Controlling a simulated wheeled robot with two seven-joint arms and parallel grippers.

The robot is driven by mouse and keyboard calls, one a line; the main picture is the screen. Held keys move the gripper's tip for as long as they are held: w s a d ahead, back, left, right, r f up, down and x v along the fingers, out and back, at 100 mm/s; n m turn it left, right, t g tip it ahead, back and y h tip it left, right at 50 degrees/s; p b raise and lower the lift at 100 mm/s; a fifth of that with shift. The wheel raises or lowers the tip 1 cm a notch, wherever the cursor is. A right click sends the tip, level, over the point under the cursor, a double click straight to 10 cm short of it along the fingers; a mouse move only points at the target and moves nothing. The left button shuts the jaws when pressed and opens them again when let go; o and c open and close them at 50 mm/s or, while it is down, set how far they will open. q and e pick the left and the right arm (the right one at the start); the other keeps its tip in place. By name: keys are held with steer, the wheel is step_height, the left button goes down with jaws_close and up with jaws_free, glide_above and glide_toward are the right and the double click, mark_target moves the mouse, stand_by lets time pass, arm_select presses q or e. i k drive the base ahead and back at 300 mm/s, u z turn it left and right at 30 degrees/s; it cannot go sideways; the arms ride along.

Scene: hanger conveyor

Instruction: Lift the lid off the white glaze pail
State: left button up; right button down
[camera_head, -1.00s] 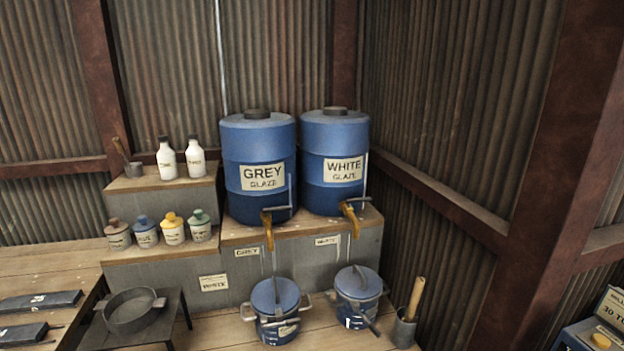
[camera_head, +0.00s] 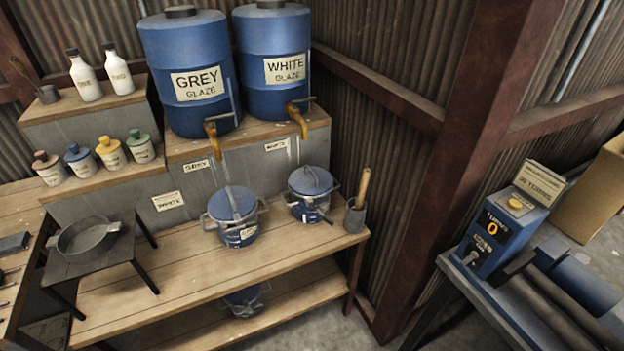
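Two blue lidded pails stand on the wooden bench in the head view. The right-hand pail (camera_head: 309,206) stands below the WHITE glaze drum (camera_head: 272,72), and its blue lid (camera_head: 310,181) is on. The left-hand pail (camera_head: 236,228) stands below the GREY glaze drum (camera_head: 193,88), and its lid (camera_head: 232,204) is also on. The labels on the pails are too small to read. Neither of my grippers is in view.
A pot with a wooden handle (camera_head: 356,214) stands just right of the right-hand pail. A dark pan (camera_head: 84,238) sits on a low stand at the left. A blue counter box (camera_head: 500,231) is at the right. The front of the bench (camera_head: 190,268) is clear.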

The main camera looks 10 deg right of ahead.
mark_target(307, 181)
steer(key=z, duration=0.55)
steer(key=k, duration=0.65)
steer(key=z, duration=0.75)
steer(key=i, duration=0.25)
steer(key=z, duration=0.1)
